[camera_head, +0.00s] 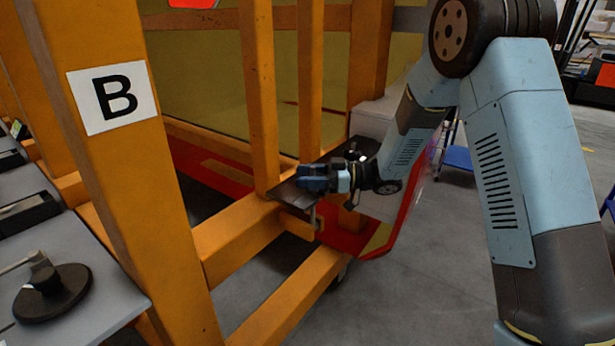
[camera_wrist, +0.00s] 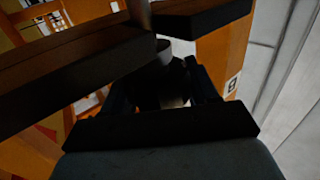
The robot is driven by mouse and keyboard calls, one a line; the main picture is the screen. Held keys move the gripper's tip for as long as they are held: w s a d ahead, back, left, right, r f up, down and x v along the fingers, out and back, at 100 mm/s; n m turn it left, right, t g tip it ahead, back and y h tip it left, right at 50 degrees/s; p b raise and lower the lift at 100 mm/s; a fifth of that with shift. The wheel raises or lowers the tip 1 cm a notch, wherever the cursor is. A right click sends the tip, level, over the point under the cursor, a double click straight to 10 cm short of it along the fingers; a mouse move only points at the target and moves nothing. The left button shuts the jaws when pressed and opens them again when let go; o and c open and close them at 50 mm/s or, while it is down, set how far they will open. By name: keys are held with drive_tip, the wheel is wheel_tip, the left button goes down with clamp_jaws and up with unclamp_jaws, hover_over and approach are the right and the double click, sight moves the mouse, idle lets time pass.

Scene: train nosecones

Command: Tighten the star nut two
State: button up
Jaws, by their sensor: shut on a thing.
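My gripper (camera_head: 312,180) reaches in from the right, beside the orange frame and over a dark plate (camera_head: 285,205). It also shows in the wrist view, where its dark fingers (camera_wrist: 168,88) are shut on a dark part at the end of a grey rod (camera_wrist: 140,14). This part seems to be the star nut, but shadow and the fingers hide most of it. In the wrist view the nut sits close to two dark bars (camera_wrist: 75,62). I cannot tell which numbered nut it is or how tight it is.
An orange post with a "B" sign (camera_head: 113,97) stands at left. Orange beams (camera_head: 237,240) run below and beside my gripper. A grey table (camera_head: 75,270) with a black round-based tool (camera_head: 52,293) is at lower left.

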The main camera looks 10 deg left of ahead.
drive_tip(key=shift+c, duration=0.5)
drive_tip(key=shift+w+m+t, duration=0.1)
drive_tip(key=shift+m+t, duration=0.4)
drive_tip(key=shift+t, duration=0.3)
drive_tip(key=m+t, duration=0.2)
drive_tip(key=shift+w+t+y, duration=0.1)
drive_tip(key=shift+t+y, duration=0.2)
drive_tip(key=shift+t, duration=0.1)
drive_tip(key=shift+w+d+m+t+h, duration=0.1)
drive_tip(key=shift+m+t+h, duration=0.15)
drive_tip(key=shift+m+t, duration=0.75)
drive_tip(key=shift+w+a+m+t+h, duration=0.15)
drive_tip(key=shift+m+t+h, duration=0.3)
drive_tip(key=shift+t, duration=1)
drive_tip(key=shift+w+d+m+t+h, duration=0.1)
drive_tip(key=shift+d+m+t, duration=0.05)
drive_tip(key=shift+m+t, duration=0.9)
drive_tip(key=shift+t, duration=0.4)
drive_tip(key=o, duration=1)
drive_tip(key=shift+c, duration=0.2)
